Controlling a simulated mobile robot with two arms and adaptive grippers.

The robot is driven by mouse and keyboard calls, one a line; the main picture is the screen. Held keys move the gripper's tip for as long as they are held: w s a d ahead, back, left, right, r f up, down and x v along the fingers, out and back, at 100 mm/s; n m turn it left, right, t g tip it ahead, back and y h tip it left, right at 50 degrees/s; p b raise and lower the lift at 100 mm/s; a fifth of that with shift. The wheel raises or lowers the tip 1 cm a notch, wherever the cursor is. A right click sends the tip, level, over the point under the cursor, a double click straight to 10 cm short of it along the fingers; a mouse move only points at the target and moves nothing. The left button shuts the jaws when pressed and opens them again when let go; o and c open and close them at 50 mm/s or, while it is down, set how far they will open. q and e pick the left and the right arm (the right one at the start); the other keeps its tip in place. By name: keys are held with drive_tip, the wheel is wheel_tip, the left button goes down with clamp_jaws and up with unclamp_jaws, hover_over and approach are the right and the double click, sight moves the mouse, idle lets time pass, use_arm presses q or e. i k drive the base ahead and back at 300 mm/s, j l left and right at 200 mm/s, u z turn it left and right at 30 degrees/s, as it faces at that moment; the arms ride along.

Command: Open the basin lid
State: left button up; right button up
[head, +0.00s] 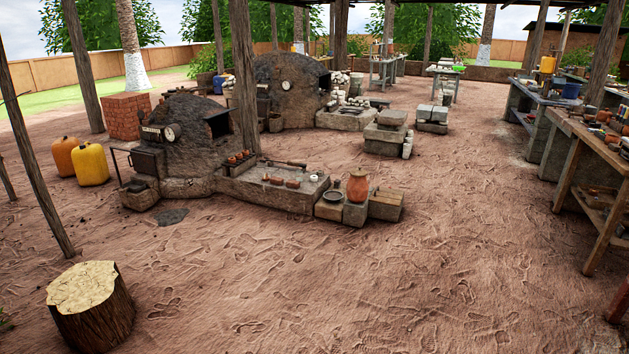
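I cannot pick out a basin lid for certain. A reddish clay pot (357,187) with what looks like a cover on top stands on a block at the end of the near kiln's low stone bench. A dark shallow bowl (333,196) sits on the block beside it. Another possible basin is a blue container (570,91) on the right-hand bench, too small to tell if it has a lid. Neither of my grippers shows in the head view.
The near mud kiln (183,135) and its stone bench (290,197) stand left of centre. A tree stump (90,305) is at the front left, yellow jerrycan (91,164) behind. Wooden worktables (575,170) line the right. The sandy ground (400,280) in front is clear.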

sight(380, 195)
drive_tip(key=z, duration=0.1)
drive_tip(key=i, duration=3.8)
drive_tip(key=i+u, duration=0.1)
drive_tip(key=i, duration=0.5)
drive_tip(key=i+l+u, duration=0.15)
drive_tip(key=i, duration=0.5)
drive_tip(key=i+l+u, duration=0.1)
drive_tip(key=i, duration=0.5)
drive_tip(key=l, duration=0.1)
